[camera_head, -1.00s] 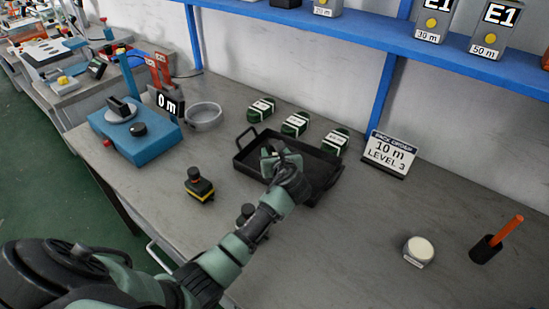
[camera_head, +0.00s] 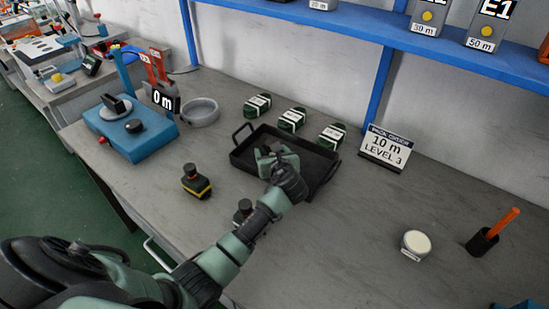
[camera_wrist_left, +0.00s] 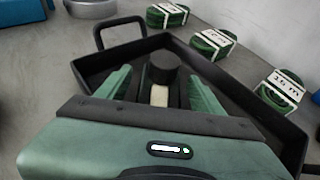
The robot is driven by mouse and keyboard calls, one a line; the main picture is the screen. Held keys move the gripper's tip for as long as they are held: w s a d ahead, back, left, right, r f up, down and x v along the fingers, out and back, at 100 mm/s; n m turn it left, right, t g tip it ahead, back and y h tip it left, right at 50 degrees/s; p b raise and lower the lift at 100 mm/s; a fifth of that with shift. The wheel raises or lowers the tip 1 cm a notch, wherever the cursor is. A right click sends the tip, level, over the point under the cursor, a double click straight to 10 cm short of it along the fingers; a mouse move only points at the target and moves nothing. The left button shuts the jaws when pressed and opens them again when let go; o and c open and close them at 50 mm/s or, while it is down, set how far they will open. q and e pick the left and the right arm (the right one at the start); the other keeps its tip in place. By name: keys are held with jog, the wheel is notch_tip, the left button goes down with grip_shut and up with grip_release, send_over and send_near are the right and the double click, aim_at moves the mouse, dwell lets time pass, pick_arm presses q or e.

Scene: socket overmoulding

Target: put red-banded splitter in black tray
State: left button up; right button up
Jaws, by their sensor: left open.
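The black tray (camera_head: 322,184) lies in the middle of the bench. My left gripper (camera_head: 270,153) is over its left part, with its fingers apart. In the left wrist view, a dark splitter-like piece (camera_wrist_left: 163,68) with a round black top and a pale patch stands between the open fingers (camera_wrist_left: 160,92), apparently inside the tray; I see no band colour on it. A black splitter with a yellow band (camera_head: 196,182) stands on the bench left of the tray. Another dark piece (camera_head: 243,208) is partly hidden by my left arm. No red band shows. My right gripper is not in view.
Several green coils with white labels (camera_head: 291,120) lie behind the tray. A blue device (camera_head: 130,132) and a grey ring dish (camera_head: 201,113) are at left. A sign (camera_head: 386,148), a round white-topped piece (camera_head: 415,244) and an orange-handled tool (camera_head: 494,232) are at right.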

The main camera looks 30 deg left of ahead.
pick_arm(q)
jog(key=v, duration=1.1)
jog(key=shift+s+d+p, duration=0.2)
jog(key=shift+s+p, duration=0.05)
jog(key=shift+p, duration=0.15)
jog(key=shift+r, duration=0.15)
